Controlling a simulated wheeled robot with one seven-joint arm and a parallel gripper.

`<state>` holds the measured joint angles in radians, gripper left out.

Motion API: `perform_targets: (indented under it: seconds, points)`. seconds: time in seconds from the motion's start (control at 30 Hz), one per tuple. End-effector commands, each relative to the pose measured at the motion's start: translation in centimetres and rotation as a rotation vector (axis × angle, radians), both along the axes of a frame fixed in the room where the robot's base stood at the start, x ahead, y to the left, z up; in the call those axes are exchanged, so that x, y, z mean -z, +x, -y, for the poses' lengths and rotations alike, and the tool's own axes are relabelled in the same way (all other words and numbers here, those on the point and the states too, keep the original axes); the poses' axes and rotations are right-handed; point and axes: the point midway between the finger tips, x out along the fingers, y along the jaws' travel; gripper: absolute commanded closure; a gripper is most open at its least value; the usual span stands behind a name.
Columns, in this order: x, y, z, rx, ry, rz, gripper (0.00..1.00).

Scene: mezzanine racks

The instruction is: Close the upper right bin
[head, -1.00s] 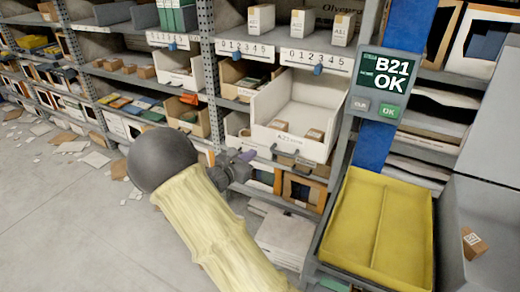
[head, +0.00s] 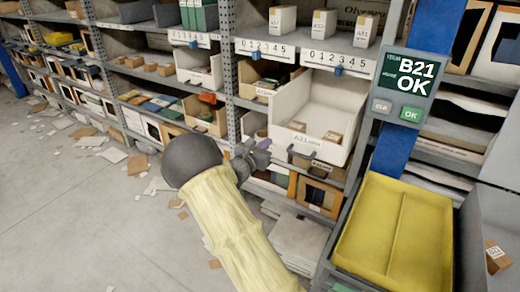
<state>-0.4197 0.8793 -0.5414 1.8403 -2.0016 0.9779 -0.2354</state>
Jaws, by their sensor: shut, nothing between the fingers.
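The upper right bin (head: 296,114) is a white open-fronted bin pulled out from the rack, with small brown boxes inside and a label on its low front. A dark bar handle (head: 304,159) shows below its front. My gripper (head: 262,148) is at the end of my yellow-sleeved arm, just left of the handle. It looks apart from the bin, though the depth is hard to judge. Its jaws are shut with nothing in them.
A yellow tray (head: 380,262) stands at the right, below a screen (head: 411,85) reading "B21 OK". Another white bin (head: 199,77) sits further left on the rack. Papers and boxes lie scattered on the floor at left. The floor in front is mostly clear.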

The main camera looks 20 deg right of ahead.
Motion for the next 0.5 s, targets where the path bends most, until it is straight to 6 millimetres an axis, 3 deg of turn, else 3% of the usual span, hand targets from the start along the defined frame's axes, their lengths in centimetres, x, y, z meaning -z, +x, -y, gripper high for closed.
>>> perform_targets:
  seconds: [0.3,0.5]
  points:
    - [0.0,3.5,4.6,0.001,0.000,0.000,1.00]
    - [0.0,4.9,6.2,0.000,0.001,0.001,1.00]
